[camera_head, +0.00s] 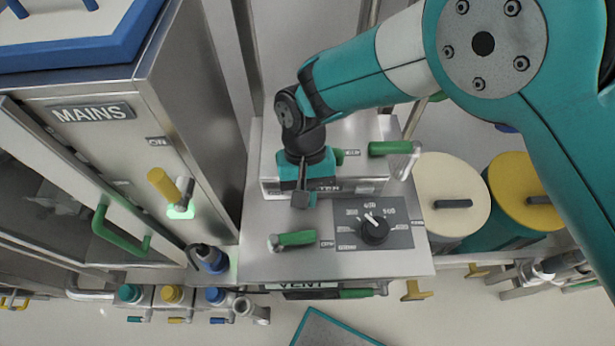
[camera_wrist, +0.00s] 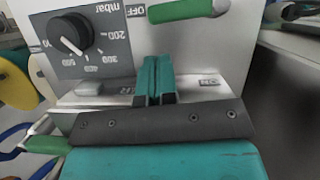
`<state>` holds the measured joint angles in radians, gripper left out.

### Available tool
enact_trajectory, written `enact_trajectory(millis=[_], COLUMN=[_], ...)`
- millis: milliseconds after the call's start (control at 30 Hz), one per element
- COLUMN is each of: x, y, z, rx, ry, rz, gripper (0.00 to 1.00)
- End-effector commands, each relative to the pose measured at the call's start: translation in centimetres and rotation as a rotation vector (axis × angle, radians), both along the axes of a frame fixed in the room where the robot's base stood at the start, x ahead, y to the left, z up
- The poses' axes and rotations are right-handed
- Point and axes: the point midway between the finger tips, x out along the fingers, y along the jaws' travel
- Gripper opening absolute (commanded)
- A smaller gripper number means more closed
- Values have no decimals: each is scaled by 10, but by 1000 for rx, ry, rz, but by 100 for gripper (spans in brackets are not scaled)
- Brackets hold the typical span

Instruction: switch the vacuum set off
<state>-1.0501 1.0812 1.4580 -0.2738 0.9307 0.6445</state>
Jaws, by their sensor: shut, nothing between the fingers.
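The vacuum set is a metal unit (camera_head: 345,265) with a black pressure knob (camera_head: 375,230) on a grey mbar scale. A lever with a green grip (camera_head: 297,238) lies flat on its panel, its grip pointing right toward a small label. In the wrist view the green lever (camera_wrist: 180,10) is at the top, and the label beside its grip reads OFF. The knob (camera_wrist: 70,34) shows at upper left. My gripper (camera_head: 302,198) is shut and empty, above the lever in the picture and apart from it. Its teal fingers (camera_wrist: 157,68) are together; contact with the panel is unclear.
A MAINS cabinet (camera_head: 100,113) with a yellow-gripped lever (camera_head: 163,186) stands left. Another green-gripped handle (camera_head: 390,148) is behind the panel. Cream (camera_head: 450,190) and yellow-topped (camera_head: 530,190) drums stand right. Several small colored valves (camera_head: 171,294) sit lower left.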

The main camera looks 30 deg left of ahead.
Motion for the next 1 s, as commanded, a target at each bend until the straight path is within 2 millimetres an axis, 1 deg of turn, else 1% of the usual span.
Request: enact_trajectory(millis=[200,300,400,767,1000], x=[-11,-14,-15,-16,-28], y=[-9,-10,-11,-12,-23], z=[-31,-41,-46,-48,-48], rx=[-2,-1,0,2,1], ry=[2,2,0,0,0], rz=[0,0,0,-5,-122], gripper=[0,0,0,0,0])
